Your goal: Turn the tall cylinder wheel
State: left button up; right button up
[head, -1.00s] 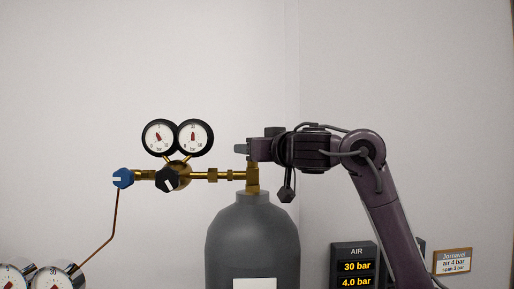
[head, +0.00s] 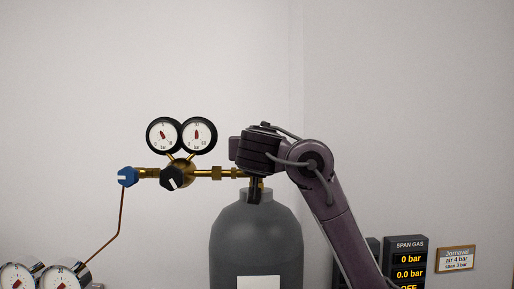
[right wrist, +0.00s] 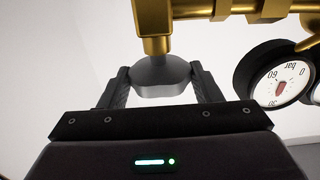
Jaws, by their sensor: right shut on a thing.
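The tall grey cylinder (head: 262,240) stands upright in the middle of the head view, with a brass valve and regulator at its top. My right gripper (head: 240,150) is at the valve and hides the wheel in that view. In the right wrist view, the grey rounded wheel (right wrist: 162,84) sits on the end of the brass valve stem (right wrist: 153,35). The two dark fingers of my right gripper (right wrist: 161,72) are shut on it, one on each side. My left gripper is not in view.
Twin gauges (head: 181,135), a black knob (head: 174,178) and a blue knob (head: 128,177) are left of the valve. More gauges (head: 45,277) are at lower left. A span gas display (head: 408,261) reads 0 bar, 0.0 bar, OFF. A wall sign (head: 456,258) is right.

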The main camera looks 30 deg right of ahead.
jog(key=o, duration=1)
jog(key=shift+s+a, duration=0.2)
jog(key=b+v, duration=0.3)
jog(key=v, duration=0.4)
jog(key=shift+s+b, duration=0.2)
jog(key=shift+b, duration=0.15)
